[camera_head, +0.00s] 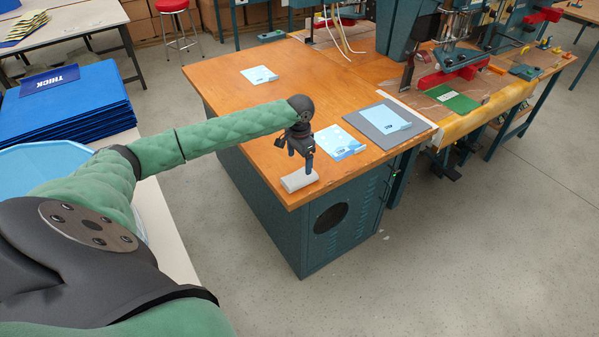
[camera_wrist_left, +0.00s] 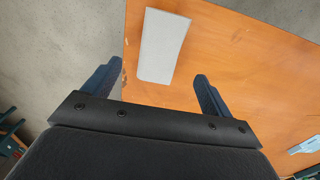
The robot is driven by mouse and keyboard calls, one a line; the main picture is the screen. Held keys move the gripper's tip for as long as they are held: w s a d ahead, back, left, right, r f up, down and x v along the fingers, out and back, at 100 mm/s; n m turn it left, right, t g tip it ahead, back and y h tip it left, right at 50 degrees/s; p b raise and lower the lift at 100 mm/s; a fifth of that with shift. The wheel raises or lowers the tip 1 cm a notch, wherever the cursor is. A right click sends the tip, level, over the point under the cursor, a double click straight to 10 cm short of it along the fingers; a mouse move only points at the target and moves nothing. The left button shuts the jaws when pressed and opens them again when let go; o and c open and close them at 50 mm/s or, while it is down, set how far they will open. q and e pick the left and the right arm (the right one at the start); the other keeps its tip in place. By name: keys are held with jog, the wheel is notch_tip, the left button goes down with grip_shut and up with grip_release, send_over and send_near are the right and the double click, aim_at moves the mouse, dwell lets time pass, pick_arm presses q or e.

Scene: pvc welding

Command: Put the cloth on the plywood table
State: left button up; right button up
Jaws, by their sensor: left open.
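A small light grey folded cloth (camera_head: 299,180) lies on the near left corner of the orange-brown plywood table (camera_head: 290,88). It also shows in the left wrist view as a pale flat rectangle (camera_wrist_left: 162,46) on the wood, close to the table edge. My left gripper (camera_head: 301,160) is right above the cloth in the head view. Its two fingers are spread in the left wrist view (camera_wrist_left: 156,85), with the cloth ahead of and between them. Nothing is held between the fingers. My right gripper is not in view.
Light blue sheets (camera_head: 340,142) and a grey board (camera_head: 385,125) lie on the table right of my gripper. A machine with red parts (camera_head: 455,72) stands at the right. A stack of blue sheets (camera_head: 65,105) sits on a table at the left. The table's middle is mostly clear.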

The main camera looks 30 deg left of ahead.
pick_arm(q)
jog(key=shift+r+b, duration=0.3)
jog(key=shift+r, duration=1.65)
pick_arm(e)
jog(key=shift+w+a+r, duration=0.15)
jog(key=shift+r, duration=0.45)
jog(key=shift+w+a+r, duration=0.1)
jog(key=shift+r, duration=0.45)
